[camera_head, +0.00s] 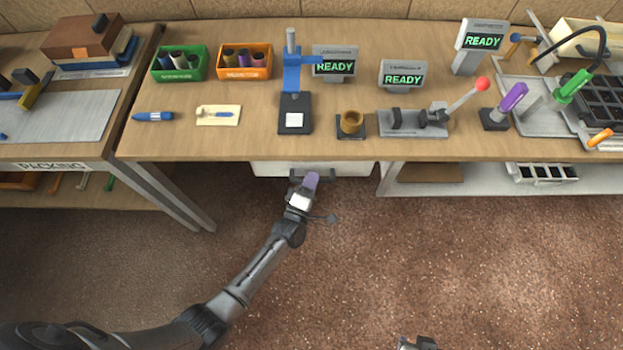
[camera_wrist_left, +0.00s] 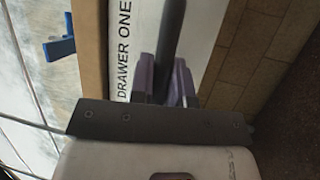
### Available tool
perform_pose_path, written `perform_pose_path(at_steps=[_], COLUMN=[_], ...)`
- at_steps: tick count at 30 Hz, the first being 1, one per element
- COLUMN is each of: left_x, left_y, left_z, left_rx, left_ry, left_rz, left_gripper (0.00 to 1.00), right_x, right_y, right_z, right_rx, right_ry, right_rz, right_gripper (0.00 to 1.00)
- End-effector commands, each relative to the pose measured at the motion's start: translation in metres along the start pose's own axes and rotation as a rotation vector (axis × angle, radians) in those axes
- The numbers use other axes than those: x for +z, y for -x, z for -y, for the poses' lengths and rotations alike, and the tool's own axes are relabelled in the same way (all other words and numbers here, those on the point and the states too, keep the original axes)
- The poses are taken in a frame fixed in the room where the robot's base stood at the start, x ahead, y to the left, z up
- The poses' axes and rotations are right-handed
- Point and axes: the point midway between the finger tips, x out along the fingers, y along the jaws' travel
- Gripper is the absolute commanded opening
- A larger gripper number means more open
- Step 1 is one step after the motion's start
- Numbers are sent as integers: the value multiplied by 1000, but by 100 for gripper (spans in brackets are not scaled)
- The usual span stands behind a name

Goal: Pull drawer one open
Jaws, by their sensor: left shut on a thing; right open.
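Drawer one (camera_head: 350,169) is a white drawer under the front edge of the bench, its front showing as a pale strip just below the top. In the left wrist view, its white front (camera_wrist_left: 122,45) carries the label "DRAWER ONE" and a dark bar handle (camera_wrist_left: 171,40). My left gripper (camera_head: 309,180) is at the drawer front. In the left wrist view its purple fingers (camera_wrist_left: 164,85) sit on either side of the handle, shut on it. My right gripper (camera_head: 418,343) is open, only partly in view at the bottom edge, away from the bench.
The wooden bench top (camera_head: 240,143) above holds a green bin (camera_head: 180,64), an orange bin (camera_head: 246,62), a blue press (camera_head: 292,75) and a red-knobbed lever clamp (camera_head: 425,115). A packing table (camera_head: 60,115) stands left. The brown floor (camera_head: 400,250) in front is clear.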

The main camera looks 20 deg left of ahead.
Motion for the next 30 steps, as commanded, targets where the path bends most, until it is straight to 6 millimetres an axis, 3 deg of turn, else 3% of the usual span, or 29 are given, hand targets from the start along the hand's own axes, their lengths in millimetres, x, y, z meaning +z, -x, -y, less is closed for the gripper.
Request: perform_pose_path(at_steps=[7,11,30], left_x=[1,6,65], left_y=[3,16,158], left_z=[-1,-5,-36], left_rx=[-1,-2,-2], left_ry=[0,1,1], left_rz=[0,0,0], left_gripper=[0,0,0], right_x=[-1,-2,-14], right_y=[2,8,44], right_z=[0,-1,-4], right_rx=[0,1,6], right_ry=[0,1,8], right_rz=[0,0,1], right_gripper=[43,43,43])
